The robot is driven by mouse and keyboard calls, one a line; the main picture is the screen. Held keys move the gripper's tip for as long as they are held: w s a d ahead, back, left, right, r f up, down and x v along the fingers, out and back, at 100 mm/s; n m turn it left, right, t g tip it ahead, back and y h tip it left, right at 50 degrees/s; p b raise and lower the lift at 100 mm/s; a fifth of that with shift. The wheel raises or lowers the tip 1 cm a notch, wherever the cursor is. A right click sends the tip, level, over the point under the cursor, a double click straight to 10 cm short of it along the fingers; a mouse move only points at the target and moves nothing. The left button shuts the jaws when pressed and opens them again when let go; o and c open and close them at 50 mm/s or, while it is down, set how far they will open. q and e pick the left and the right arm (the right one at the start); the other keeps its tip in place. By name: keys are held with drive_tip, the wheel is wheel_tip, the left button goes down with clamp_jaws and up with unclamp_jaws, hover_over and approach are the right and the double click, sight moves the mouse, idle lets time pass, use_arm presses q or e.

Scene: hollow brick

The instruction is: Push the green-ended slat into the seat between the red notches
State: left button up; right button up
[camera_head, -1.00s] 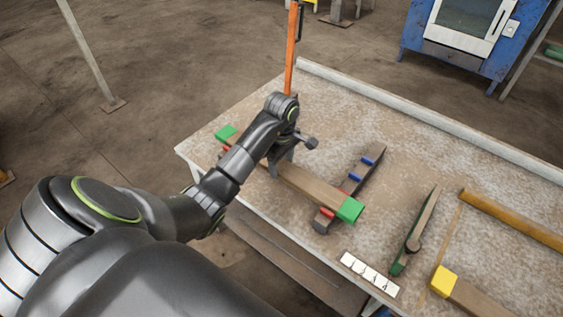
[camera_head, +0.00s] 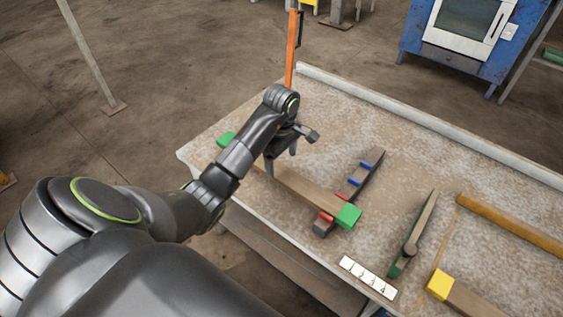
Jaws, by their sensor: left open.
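The green-ended slat (camera_head: 300,187) lies at a slant across the near-left part of the table, one green end (camera_head: 348,215) near the middle and the other (camera_head: 227,138) at the left edge. It crosses a dark rail (camera_head: 374,160) between that rail's two red notches (camera_head: 341,197). Whether it is fully down in the seat I cannot tell. My left gripper (camera_head: 281,163) is open above the slat's middle, fingers pointing down. My left arm hides part of the slat and whatever supports its far-left portion. My right gripper is not in view.
Blue notches (camera_head: 366,165) stand farther along the dark rail. To the right are a green-ended clamp-like bar (camera_head: 412,240), a yellow-ended slat (camera_head: 440,284) and a long yellow-brown bar (camera_head: 510,224). A white marked card (camera_head: 368,278) lies near the front edge. A raised border (camera_head: 430,120) runs along the back.

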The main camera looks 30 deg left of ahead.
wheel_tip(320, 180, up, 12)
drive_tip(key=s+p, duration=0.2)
drive_tip(key=p, duration=1)
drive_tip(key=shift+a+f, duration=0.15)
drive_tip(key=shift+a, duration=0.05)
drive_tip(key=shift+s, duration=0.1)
